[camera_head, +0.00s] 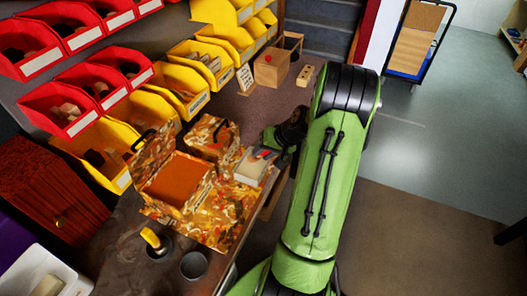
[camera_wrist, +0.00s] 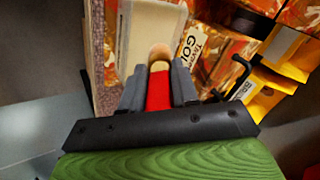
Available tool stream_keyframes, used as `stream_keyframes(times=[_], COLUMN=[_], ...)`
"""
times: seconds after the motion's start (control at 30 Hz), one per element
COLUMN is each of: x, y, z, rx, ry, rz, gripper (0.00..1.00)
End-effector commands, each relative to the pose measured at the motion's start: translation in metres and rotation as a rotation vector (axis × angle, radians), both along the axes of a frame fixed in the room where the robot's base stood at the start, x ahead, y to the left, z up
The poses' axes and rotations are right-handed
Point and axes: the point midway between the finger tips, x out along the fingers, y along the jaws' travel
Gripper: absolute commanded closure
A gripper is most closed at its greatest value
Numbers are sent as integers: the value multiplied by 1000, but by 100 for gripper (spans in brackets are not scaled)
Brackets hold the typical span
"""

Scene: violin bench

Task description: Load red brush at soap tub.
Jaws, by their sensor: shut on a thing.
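The red brush (camera_wrist: 158,88) is held between the two grey fingers of my gripper (camera_wrist: 158,85). Its red shaft shows between them, and a rounded tan end points away from the wrist. In the head view my gripper (camera_head: 272,152) is at the right edge of the bench, partly hidden by my green arm, with a bit of red beside it. A pale, shallow rectangular tub or tray (camera_head: 250,166) lies just under it. It also shows in the wrist view (camera_wrist: 148,22), beyond the brush tip. I cannot tell whether they touch or whether this is the soap tub.
An open marbled orange box (camera_head: 178,185) and a smaller one (camera_head: 212,137) stand left of my gripper. A yellow-topped item stands in a dark cup (camera_head: 158,247), near an empty-looking cup (camera_head: 194,265). A white container (camera_head: 40,272) sits lower left. Yellow bins (camera_head: 185,95) line the back.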

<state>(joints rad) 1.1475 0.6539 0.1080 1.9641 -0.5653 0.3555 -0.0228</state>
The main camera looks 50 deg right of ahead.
Motion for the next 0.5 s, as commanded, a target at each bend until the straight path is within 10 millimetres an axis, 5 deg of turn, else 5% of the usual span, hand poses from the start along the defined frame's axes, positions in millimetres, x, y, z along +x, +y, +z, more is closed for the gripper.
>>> stream_keyframes(times=[0.5], x=[0], y=[0], z=[-7], rx=[1], ry=[-1], rz=[0], gripper=[100])
